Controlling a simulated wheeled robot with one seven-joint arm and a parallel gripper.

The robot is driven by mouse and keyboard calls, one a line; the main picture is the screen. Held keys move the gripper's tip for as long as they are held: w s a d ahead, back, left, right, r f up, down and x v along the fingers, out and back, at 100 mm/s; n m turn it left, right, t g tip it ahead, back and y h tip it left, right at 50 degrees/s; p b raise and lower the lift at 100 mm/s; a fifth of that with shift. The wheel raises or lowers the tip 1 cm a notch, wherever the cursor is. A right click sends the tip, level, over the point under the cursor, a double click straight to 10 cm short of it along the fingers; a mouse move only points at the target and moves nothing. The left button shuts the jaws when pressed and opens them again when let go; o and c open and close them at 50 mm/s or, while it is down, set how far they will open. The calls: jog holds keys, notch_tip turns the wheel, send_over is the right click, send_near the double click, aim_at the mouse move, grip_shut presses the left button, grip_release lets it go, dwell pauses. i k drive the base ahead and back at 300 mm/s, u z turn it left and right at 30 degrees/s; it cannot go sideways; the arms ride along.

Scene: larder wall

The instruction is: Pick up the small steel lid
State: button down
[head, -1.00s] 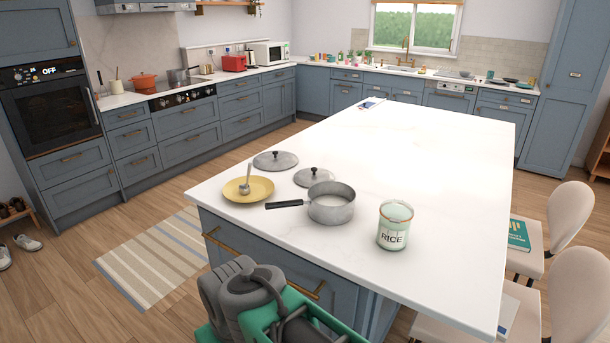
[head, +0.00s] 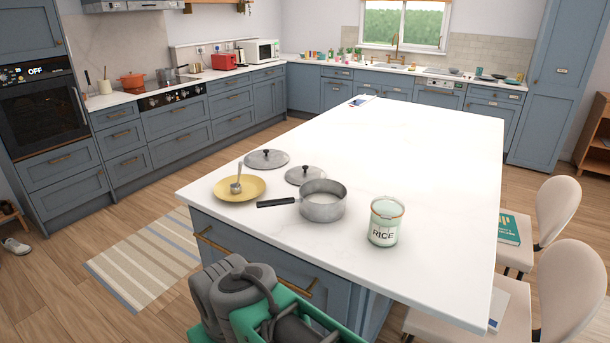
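Two round grey steel lids with dark knobs lie flat on the white island top. The smaller lid (head: 305,176) lies just behind the steel saucepan (head: 323,207), close to its rim. The larger lid (head: 267,159) lies further back and to the left. The saucepan is open, with its black handle pointing left. My folded grey and green arm shows at the bottom, in front of the island and apart from the lids. I cannot make out my gripper's fingers in this view.
Two pale chairs (head: 556,213) stand along the right side.

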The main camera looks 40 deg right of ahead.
aim_at(297, 175)
jog(key=u, duration=0.4)
jog(key=i, duration=1.7)
jog(key=z, duration=0.6)
jog(key=i, duration=0.4)
jog(key=z, duration=0.15)
